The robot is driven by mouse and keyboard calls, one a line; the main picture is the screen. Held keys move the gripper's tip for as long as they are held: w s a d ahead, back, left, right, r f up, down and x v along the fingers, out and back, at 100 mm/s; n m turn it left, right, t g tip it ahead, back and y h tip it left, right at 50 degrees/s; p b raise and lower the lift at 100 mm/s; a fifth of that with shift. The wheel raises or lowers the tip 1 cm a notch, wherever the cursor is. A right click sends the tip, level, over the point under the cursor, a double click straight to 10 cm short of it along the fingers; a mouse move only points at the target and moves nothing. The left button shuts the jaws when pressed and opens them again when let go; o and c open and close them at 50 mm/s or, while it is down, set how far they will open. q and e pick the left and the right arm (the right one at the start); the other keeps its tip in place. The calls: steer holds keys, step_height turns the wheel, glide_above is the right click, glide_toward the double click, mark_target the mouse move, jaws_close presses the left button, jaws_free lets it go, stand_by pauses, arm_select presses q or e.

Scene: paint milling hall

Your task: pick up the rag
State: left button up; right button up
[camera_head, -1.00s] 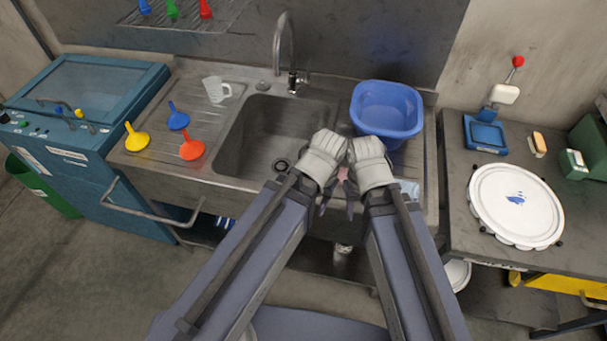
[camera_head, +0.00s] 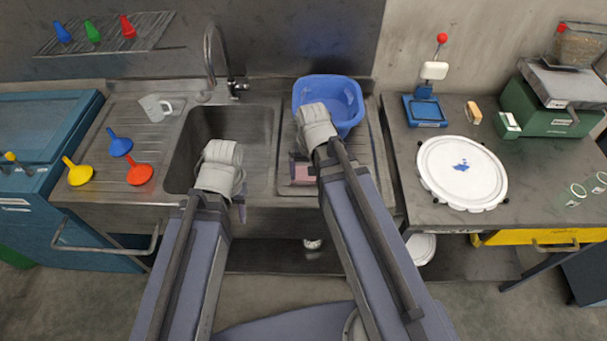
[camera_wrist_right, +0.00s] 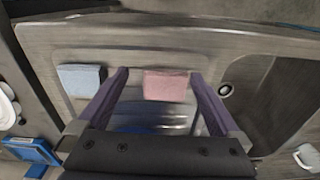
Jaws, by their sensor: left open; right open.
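A folded pink cloth (camera_head: 303,173) lies on the steel drainboard right of the sink. In the right wrist view, the pink cloth (camera_wrist_right: 166,85) shows between the spread purple fingers of my right gripper (camera_wrist_right: 160,76). A folded light-blue cloth (camera_wrist_right: 81,77) lies beside it, left of the fingers there; the head view does not clearly show it. I cannot tell which cloth is the rag. My right gripper (camera_head: 305,160) is open and empty above the drainboard, near the pink cloth. My left gripper (camera_head: 230,202) is open and empty by the sink's front edge.
A blue basin (camera_head: 328,97) stands behind the right gripper on the drainboard. The sink bowl (camera_head: 222,128) and tap (camera_head: 214,62) are left of it. Yellow, blue and red funnels and a jug (camera_head: 154,108) stand further left. A white lid (camera_head: 463,172) is on the right table.

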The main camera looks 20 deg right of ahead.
mark_target(305, 173)
steer(key=w+m, duration=0.2)
steer(key=m, duration=0.2)
steer(key=w+m, duration=0.1)
steer(key=m, duration=0.3)
steer(key=w+m, duration=0.2)
steer(key=m, duration=0.3)
steer(key=shift+w+d, duration=0.25)
steer(key=shift+w, duration=0.1)
steer(key=m, duration=0.2)
steer(key=w+m, duration=0.1)
steer(key=m, duration=0.1)
steer(key=shift+w+m+g, duration=0.2)
steer(key=shift+m+g, duration=0.1)
steer(key=shift+f+b, duration=1.3)
steer(key=shift+f, duration=0.05)
steer(key=shift+f, duration=0.1)
step_height(305, 173, down, 5)
steer(key=b, duration=0.5)
steer(key=shift+s, duration=0.1)
